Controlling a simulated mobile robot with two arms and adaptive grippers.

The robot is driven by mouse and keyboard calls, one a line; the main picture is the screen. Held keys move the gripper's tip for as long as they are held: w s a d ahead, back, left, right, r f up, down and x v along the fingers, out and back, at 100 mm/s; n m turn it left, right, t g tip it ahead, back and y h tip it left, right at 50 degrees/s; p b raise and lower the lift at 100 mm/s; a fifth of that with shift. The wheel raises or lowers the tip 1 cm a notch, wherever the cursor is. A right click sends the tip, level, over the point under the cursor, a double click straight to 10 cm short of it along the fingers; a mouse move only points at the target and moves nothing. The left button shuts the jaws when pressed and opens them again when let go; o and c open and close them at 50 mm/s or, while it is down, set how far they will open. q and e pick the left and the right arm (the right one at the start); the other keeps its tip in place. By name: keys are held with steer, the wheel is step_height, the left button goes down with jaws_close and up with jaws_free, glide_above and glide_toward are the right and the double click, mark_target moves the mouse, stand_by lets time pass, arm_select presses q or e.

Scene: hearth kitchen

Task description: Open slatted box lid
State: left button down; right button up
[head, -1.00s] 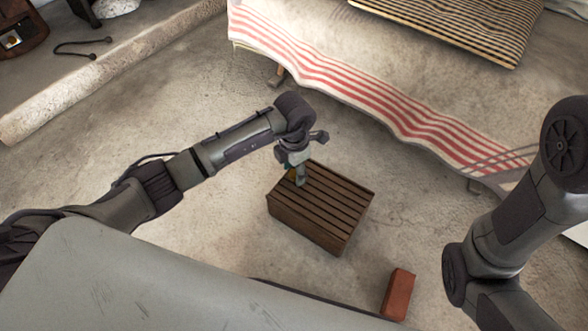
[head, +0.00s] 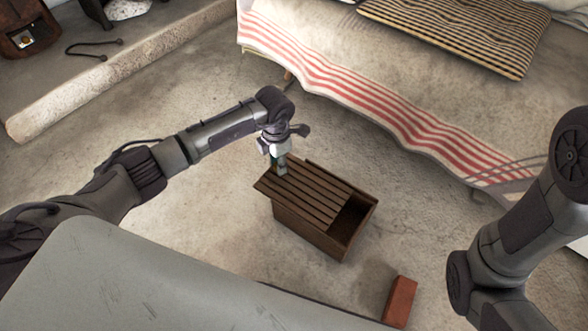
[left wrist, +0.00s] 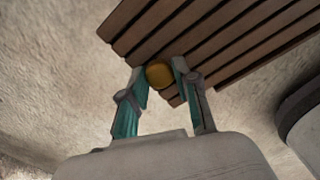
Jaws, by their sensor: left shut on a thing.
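The slatted box (head: 309,235) is dark brown wood and stands on the floor. Its slatted lid (head: 312,197) is slid partway to the left and overhangs the box's left end. A dark opening shows at the box's right end. My left gripper (head: 281,170) is at the lid's left part. In the left wrist view, my left gripper's fingers (left wrist: 158,80) are shut on a round yellow knob (left wrist: 159,75) on the lid (left wrist: 210,40). My right arm shows at the right, but its gripper is out of view.
A reddish brick (head: 399,301) lies on the floor right of the box. A bed or bench with a red-striped cloth (head: 370,95) stands behind. A raised stone edge (head: 110,75) runs along the upper left. Bare floor surrounds the box.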

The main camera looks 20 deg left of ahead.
arm_select(q)
steer(key=w+a, duration=0.3)
steer(key=a, duration=0.6)
steer(key=c, duration=0.9)
jaws_free()
steer(key=shift+o, duration=0.2)
steer(key=shift+s, duration=0.1)
step_height(320, 180, up, 12)
